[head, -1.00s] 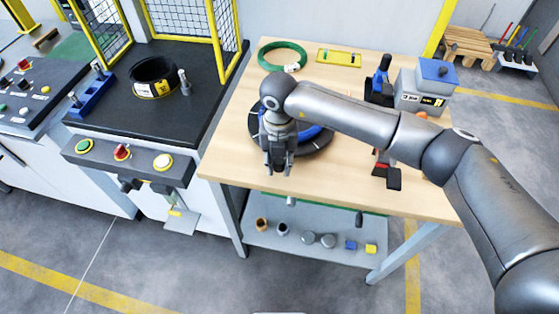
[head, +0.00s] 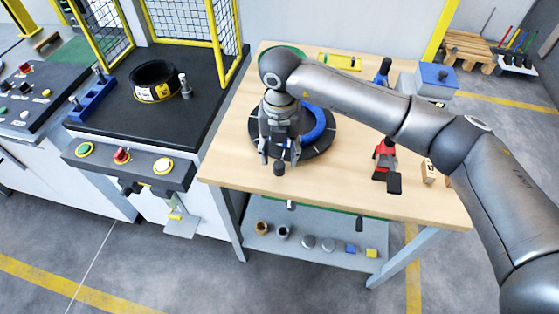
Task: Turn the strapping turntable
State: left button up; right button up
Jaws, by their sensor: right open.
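The strapping turntable (head: 326,142) is a round black disc on the wooden table, partly hidden by my right arm. A blue ring-shaped coil (head: 318,122) lies on it. My right gripper (head: 279,158) points down over the turntable's front left edge, with its fingers spread apart. A small dark knob (head: 279,169) shows between and just below the fingertips. I cannot tell whether the fingers touch it. My left gripper is not in view.
A red and black tool (head: 384,158) stands right of the turntable. A blue-lidded grey box (head: 437,78) and a yellow tray (head: 340,61) are farther back. The green coil (head: 291,50) is mostly hidden.

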notch_tip(320, 180, up, 6)
jog(key=shift+r, duration=0.2)
dwell(0.5)
